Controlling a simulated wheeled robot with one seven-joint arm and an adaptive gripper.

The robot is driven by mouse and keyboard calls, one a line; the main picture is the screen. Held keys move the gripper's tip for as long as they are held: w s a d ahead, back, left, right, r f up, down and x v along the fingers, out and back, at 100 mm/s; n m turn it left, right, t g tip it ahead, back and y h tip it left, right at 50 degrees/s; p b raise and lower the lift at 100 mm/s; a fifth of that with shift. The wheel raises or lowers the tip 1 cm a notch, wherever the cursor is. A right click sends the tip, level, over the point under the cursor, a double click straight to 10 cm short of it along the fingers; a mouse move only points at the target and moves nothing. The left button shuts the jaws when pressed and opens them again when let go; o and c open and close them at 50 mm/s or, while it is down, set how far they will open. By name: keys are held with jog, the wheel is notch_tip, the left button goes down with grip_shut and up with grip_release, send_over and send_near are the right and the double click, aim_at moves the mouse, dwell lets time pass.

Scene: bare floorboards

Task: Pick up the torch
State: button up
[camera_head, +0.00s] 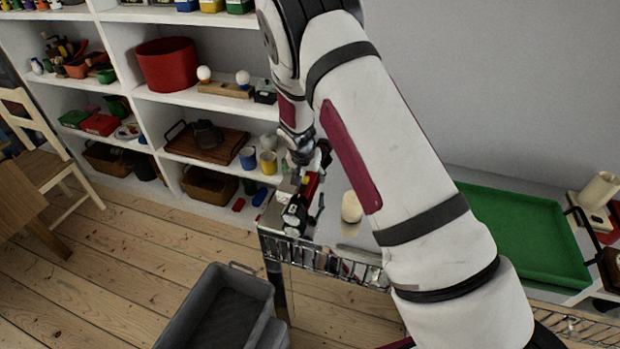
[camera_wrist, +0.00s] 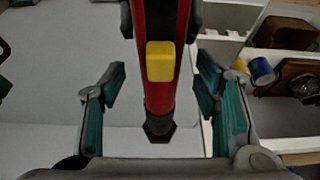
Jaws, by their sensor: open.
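The torch has a red body with a yellow button and a dark end. In the wrist view the torch (camera_wrist: 159,97) runs down the middle, between the two teal-padded fingers of my gripper (camera_wrist: 160,108). There is clear space on both sides of it, and no finger pad touches the part I see. My gripper is open. In the head view the red torch body (camera_head: 311,186) shows at the left end of the grey worktop, below the end of my arm. My arm and gripper hide part of it there.
A pale cylinder (camera_head: 351,207) stands on the worktop right of the torch. A wire rail (camera_head: 335,263) runs along the front edge. A green tray (camera_head: 520,235) lies farther right. A grey bin (camera_head: 187,318) stands on the floor. White shelves (camera_head: 140,120) with many objects fill the left.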

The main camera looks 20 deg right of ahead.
jog(key=shift+w+d+f, duration=0.1)
jog(key=shift+w+f, duration=0.05)
jog(key=shift+f, duration=0.3)
grip_shut()
jog(key=shift+r, duration=0.1)
jog(key=shift+r, duration=0.85)
jog(key=shift+d+b+v, duration=0.2)
jog(key=shift+b+v, duration=0.1)
jog(key=shift+v, duration=0.7)
jog(key=s, duration=0.5)
jog(key=s+r, duration=0.1)
jog(key=s, duration=0.4)
jog(key=s+a, duration=0.1)
jog(key=s, duration=0.4)
jog(key=shift+s+a+r+p, duration=0.1)
jog(key=shift+s+r+p, duration=0.15)
jog(key=shift+p, duration=0.1)
